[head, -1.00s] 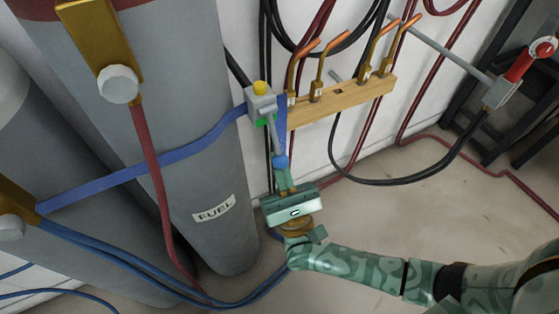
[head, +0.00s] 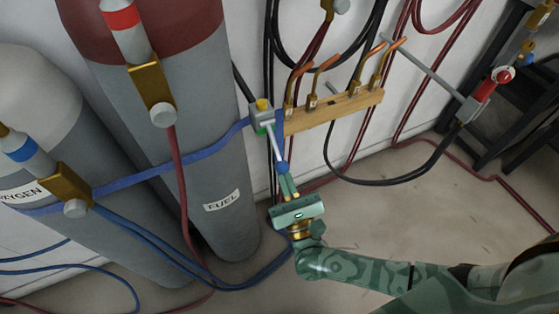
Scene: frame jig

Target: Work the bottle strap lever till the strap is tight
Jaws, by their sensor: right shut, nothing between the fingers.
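The blue strap (head: 160,168) runs across the grey FUEL cylinder (head: 205,110) and the OXYGEN cylinder to a grey ratchet box (head: 262,116) on the wall side. The box has a yellow top and a bit of green below. Its lever (head: 274,143) is a light rod hanging down and slightly right, ending in a blue knob (head: 282,167). My right gripper (head: 286,181) is shut just below the knob, with nothing between its fingers. I cannot tell whether the fingertips touch the knob. My left gripper is out of view.
A wooden rack (head: 335,110) with several copper torches is right of the box. Red and black hoses hang on the wall; blue hoses (head: 190,262) run low at left. The floor (head: 420,220) is mostly clear.

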